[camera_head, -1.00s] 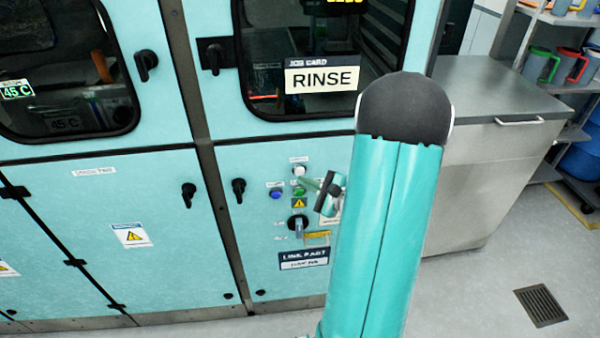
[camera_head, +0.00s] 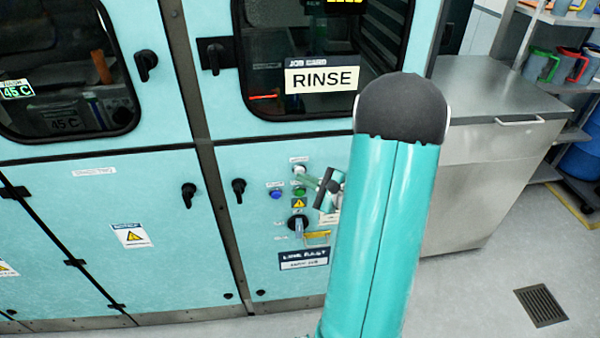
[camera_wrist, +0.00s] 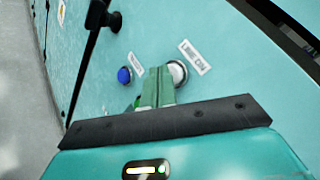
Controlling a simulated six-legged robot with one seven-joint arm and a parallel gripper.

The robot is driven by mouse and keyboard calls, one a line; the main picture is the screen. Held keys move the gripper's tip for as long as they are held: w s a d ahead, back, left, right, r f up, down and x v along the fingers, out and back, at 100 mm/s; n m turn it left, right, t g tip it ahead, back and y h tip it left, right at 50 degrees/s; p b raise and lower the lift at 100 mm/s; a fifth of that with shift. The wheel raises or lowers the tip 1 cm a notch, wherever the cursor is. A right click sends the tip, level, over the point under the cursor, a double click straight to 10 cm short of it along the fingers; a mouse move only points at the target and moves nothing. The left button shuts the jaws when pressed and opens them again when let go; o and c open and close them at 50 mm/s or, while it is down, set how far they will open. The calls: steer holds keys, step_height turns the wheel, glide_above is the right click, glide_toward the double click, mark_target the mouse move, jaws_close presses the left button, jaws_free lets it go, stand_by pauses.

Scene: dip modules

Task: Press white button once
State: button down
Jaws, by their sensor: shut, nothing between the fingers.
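The white button (camera_head: 299,170) is the top one in a small group on the teal cabinet's lower panel. In the wrist view the white button (camera_wrist: 179,73) has a metal rim, and its left edge is partly hidden by my fingers. My gripper (camera_head: 304,178) is shut and empty, with its green fingertips close to the button. In the wrist view the tips of my gripper (camera_wrist: 160,70) overlap the button's left side. I cannot tell whether they touch it.
A blue button (camera_head: 275,195) and a green button (camera_head: 299,192) sit just below the white one. A rotary switch (camera_head: 298,222) is under them. Black door handles (camera_head: 238,190) stick out to the left. A grey-topped counter (camera_head: 490,100) stands at the right.

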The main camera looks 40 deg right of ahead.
steer(key=shift+w+d, duration=0.15)
steer(key=shift+w, duration=0.1)
stand_by(0.6)
steer(key=shift+s+a, duration=0.5)
steer(key=shift+s, duration=0.2)
steer(key=shift+s+a, duration=0.7)
steer(key=shift+s, duration=0.35)
steer(key=shift+s+a, duration=0.7)
steer(key=shift+s, duration=0.35)
